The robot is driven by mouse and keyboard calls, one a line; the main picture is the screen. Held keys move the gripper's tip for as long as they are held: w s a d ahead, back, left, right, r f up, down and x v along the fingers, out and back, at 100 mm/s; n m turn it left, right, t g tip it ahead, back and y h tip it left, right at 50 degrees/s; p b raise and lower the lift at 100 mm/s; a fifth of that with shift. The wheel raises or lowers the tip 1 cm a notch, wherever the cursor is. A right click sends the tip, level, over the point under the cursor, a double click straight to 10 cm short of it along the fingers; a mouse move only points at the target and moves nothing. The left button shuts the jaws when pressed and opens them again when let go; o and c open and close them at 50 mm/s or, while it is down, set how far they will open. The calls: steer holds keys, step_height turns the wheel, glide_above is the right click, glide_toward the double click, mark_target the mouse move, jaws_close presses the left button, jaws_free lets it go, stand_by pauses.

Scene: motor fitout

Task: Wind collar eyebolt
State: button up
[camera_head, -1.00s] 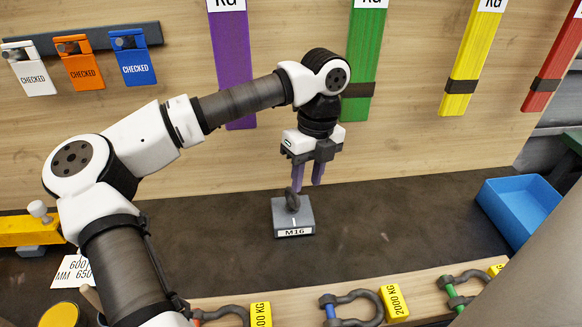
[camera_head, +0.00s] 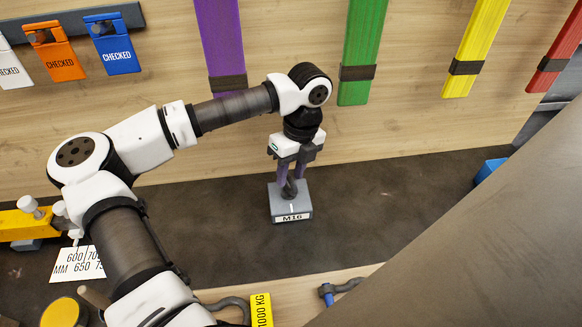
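The eyebolt (camera_head: 290,187) is a dark grey ring standing on top of a grey block labelled M16 (camera_head: 291,206), on the dark bench top. My gripper (camera_head: 291,178) points down over the block, with its two purple fingers on either side of the ring. The fingers look apart, with the ring between or just in front of them. I cannot tell whether they touch it. The collar and thread of the eyebolt are too small or hidden to make out.
A shackle with a yellow 1000 KG tag (camera_head: 261,310) lies on the wooden front ledge (camera_head: 300,291). A blue bin (camera_head: 488,171) shows behind a large grey surface (camera_head: 470,230) that covers the lower right. Purple, green, yellow and red straps hang on the back wall. The bench right of the block is clear.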

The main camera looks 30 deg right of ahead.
steer(key=shift+f, duration=0.1)
jaws_close()
steer(key=shift+f+m+b, duration=0.15)
steer(key=shift+m+b, duration=0.45)
steer(key=shift+b, duration=0.6)
